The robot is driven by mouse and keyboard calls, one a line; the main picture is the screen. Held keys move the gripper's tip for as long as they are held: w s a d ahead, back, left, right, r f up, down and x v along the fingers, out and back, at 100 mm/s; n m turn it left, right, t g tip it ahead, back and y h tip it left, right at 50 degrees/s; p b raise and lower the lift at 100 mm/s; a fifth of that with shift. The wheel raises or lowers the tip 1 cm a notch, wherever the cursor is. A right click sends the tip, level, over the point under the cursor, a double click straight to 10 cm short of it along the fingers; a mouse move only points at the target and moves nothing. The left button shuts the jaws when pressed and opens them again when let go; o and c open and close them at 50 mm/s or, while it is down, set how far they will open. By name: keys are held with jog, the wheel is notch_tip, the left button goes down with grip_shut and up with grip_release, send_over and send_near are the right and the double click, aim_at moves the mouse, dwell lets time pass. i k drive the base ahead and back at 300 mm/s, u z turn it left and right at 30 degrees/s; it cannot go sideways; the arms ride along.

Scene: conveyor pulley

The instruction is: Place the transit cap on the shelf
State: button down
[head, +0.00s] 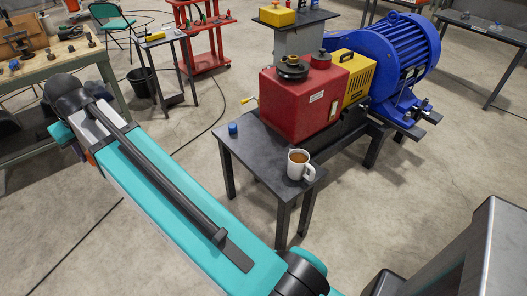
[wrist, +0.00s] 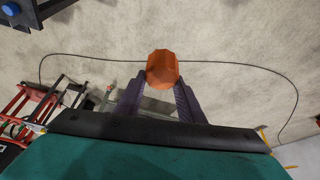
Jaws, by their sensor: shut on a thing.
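My gripper (wrist: 161,88) shows in the wrist view with two dark purple fingers. It is shut on an orange faceted cap (wrist: 162,68), which looks like the transit cap. The cap is held at the fingertips, above the concrete floor. In the head view my arm hides most of the gripper and the cap. A red open shelf unit (head: 209,63) with small items stands at the back. I cannot tell whether it is the task's shelf.
A dark table (head: 247,154) carries a blue cap (head: 233,129) and a mug (head: 299,165). Behind are a red housing (head: 306,103) and a blue motor (head: 397,50). A workbench (head: 62,61) stands at the left, beside a small stand (head: 163,38) and a black bin (head: 140,80).

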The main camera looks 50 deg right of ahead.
aim_at(261, 147)
jog(key=z, duration=0.05)
jog(key=i, duration=1)
jog(key=u, duration=0.05)
